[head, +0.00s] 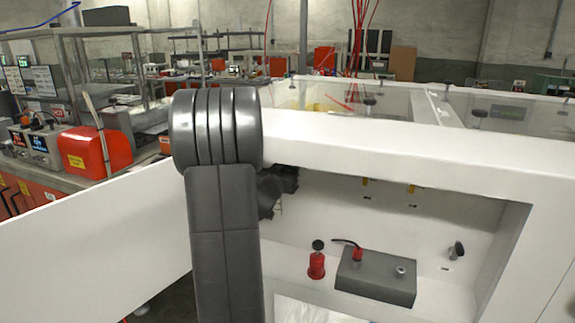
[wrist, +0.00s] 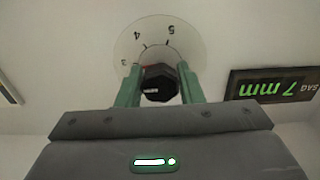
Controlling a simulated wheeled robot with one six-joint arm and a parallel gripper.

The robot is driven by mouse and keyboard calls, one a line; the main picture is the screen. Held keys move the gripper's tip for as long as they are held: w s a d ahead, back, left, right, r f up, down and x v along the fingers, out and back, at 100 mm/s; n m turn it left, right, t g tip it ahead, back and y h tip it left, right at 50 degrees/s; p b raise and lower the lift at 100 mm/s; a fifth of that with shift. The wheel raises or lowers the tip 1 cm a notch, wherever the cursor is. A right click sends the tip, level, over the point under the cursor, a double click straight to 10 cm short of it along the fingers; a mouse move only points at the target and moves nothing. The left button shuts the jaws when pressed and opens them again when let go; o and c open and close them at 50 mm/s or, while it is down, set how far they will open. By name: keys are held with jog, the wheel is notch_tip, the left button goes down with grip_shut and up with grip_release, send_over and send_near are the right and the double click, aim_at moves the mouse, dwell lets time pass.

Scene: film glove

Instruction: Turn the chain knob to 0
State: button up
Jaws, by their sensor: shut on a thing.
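The chain knob (wrist: 159,86) is black and faceted. In the wrist view it stands in front of a round pale dial (wrist: 126,46) on a white panel. The dial's 3, 4 and 5 show upside down; its 0 is not in view. A small reddish patch shows at the knob's upper left edge, but I cannot tell which number the knob points to. My gripper (wrist: 158,74) has one green finger on each side of the knob and is shut on it. In the head view my arm hides the knob and the fingers.
A display (wrist: 272,88) reading "SAG 7 mm" upside down is right of the dial. In the head view, a white cabinet opening holds a grey box (head: 375,278) and a red canister (head: 316,264). A white panel (head: 95,240) stands at the left.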

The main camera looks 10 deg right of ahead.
jog(key=n+p, duration=0.4)
jog(key=shift+r+n, duration=0.2)
jog(key=shift+n, duration=0.1)
jog(key=n+p, duration=0.3)
jog(key=n, duration=0.1)
jog(key=shift+p, duration=0.4)
jog(key=n+p, duration=0.2)
jog(key=n, duration=0.3)
jog(key=shift+p, duration=0.3)
jog(key=shift+f+n+p, duration=0.15)
jog(key=shift+n+p, duration=0.8)
jog(key=shift+n, duration=1.15)
jog(key=o, duration=1)
jog(key=shift+c, duration=0.2)
